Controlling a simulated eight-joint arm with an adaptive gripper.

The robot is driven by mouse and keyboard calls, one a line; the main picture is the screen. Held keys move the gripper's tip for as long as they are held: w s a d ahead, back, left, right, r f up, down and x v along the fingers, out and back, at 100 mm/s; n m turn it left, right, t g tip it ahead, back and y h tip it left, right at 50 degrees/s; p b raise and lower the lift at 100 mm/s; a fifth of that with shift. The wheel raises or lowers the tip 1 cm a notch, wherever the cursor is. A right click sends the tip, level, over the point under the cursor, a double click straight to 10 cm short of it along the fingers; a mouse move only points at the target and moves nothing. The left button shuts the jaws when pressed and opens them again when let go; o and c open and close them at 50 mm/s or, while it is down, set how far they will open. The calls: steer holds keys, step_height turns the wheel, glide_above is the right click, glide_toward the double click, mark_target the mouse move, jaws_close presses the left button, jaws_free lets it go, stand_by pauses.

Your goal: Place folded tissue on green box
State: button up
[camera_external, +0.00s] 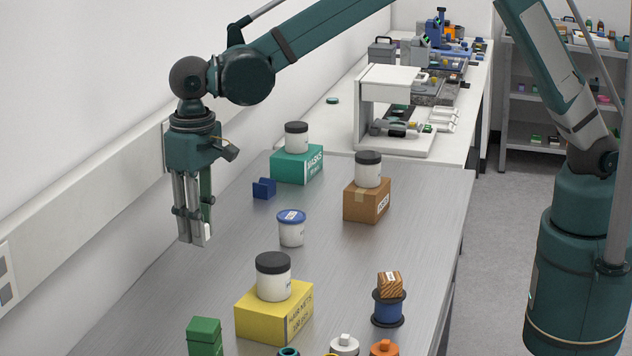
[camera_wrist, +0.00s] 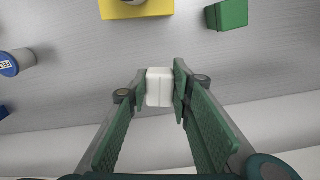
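The folded tissue (camera_wrist: 159,87) is a small white block between my fingertips in the wrist view. My gripper (camera_wrist: 160,88) is shut on it, with a green pad at each side. In the external view my gripper (camera_external: 200,238) hangs at the left by the wall, and the tissue (camera_external: 207,232) shows as a small white patch at its tips, apparently above the bench. A small green box (camera_external: 204,338) stands at the front left; it also shows at the wrist view's upper right (camera_wrist: 228,14). A teal-green MASKS box (camera_external: 297,166) at the back carries a black-lidded jar.
A yellow box (camera_external: 258,318) with a black-lidded jar stands right of the small green box. A blue-lidded tub (camera_external: 291,228), a brown box with a jar (camera_external: 367,205) and a blue spool (camera_external: 388,308) bearing a wooden block stand around the grey bench.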

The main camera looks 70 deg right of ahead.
steer(key=s+a+n, duration=0.1)
steer(key=s+a, duration=0.2)
steer(key=a, duration=0.5)
steer(key=s+a+r+n, duration=0.1)
steer(key=s+a, duration=0.3)
steer(key=a, duration=0.3)
steer(key=shift+s+a+r, duration=0.15)
steer(key=shift+a, duration=0.25)
glide_above(207, 324)
steer(key=shift+f+p, duration=0.35)
steer(key=shift+f, duration=2.8)
steer(key=shift+f, duration=1.85)
steer(key=shift+f, duration=0.2)
steer(key=o, duration=0.6)
steer(key=shift+r, duration=0.25)
